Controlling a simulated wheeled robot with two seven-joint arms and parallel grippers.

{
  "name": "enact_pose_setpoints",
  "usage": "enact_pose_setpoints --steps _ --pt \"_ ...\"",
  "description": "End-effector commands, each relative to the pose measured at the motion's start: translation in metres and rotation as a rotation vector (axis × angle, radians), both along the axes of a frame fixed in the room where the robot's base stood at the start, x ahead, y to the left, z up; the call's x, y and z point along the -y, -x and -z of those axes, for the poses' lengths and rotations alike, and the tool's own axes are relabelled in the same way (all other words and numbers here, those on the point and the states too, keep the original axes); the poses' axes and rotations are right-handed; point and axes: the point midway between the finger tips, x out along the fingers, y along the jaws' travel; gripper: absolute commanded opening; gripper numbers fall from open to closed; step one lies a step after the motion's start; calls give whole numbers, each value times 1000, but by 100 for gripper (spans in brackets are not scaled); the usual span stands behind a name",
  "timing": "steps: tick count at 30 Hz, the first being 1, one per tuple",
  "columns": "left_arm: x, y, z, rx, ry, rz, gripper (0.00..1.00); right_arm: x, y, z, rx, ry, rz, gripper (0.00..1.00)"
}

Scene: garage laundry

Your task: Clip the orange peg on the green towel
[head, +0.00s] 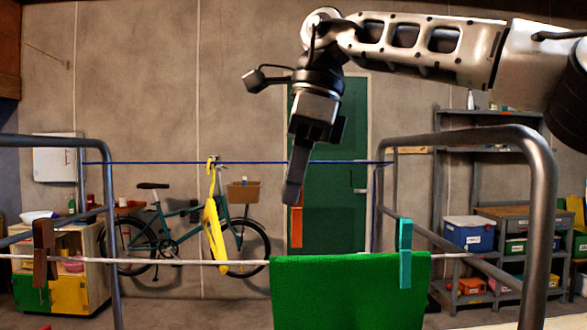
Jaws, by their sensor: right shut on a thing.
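The green towel (349,292) hangs over the white line at the bottom middle of the head view. A teal peg (405,253) sits at the towel's top edge near its right end. The orange peg (297,227) points down below my right gripper (294,198), which is shut on it. The peg's lower end shows just above the towel's top edge, left of its middle. I cannot tell from this view whether it is directly over the line. The gripper fingers hide the peg's upper part. My left gripper is not in view.
A brown peg (43,254) sits on the white line (150,262) at the left. A yellow item (214,235) hangs left of the towel. Grey metal rails (540,215) stand on both sides. A bicycle (165,242), a green door (335,215) and shelves are behind.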

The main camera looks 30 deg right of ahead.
Motion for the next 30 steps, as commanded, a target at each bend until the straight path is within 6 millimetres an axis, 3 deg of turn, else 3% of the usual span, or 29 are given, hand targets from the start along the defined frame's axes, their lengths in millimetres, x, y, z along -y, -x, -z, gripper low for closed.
enact_pose_setpoints --steps 30 --pt "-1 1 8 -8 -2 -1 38 0 1 53 -3 -1 -1 0"
